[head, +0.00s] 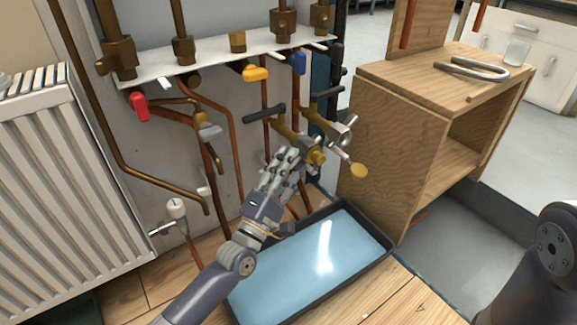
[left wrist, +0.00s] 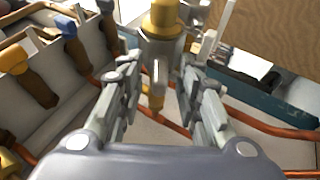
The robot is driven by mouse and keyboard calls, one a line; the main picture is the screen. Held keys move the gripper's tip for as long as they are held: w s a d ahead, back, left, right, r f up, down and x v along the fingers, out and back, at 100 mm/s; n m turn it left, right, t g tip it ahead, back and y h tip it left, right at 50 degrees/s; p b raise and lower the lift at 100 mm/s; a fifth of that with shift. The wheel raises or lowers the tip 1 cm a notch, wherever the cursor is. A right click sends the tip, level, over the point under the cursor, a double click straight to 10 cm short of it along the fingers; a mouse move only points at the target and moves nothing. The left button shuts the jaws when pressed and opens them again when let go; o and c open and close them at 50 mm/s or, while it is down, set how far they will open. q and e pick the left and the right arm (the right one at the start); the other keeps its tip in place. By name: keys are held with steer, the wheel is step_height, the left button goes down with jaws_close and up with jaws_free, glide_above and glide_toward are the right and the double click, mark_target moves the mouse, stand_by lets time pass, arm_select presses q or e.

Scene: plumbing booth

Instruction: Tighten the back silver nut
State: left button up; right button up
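A cluster of brass valves with silver nuts stands on copper pipes in the middle of the head view. One silver nut (head: 350,122) is at the back right, and another silver fitting (head: 337,149) is in front of it. My left gripper (head: 288,156) is just left of and below a brass fitting (head: 316,156). In the left wrist view its fingers (left wrist: 158,85) are apart, one on each side of a silver fitting (left wrist: 160,55) with a brass top (left wrist: 166,14). Contact is not clear, and I cannot tell which nut this is. My right gripper is out of view.
Black valve handles (head: 264,113) stick out beside the fittings. A black tray with a blue bottom (head: 310,255) lies below. A wooden cabinet (head: 395,150) stands close on the right. A white radiator (head: 60,180) and a small white-headed valve (head: 177,208) are on the left.

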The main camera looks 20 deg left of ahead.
arm_select(q)
steer(key=c, duration=0.7)
steer(key=shift+c, duration=0.2)
steer(key=shift+r+p, duration=0.15)
steer(key=shift+p, duration=0.35)
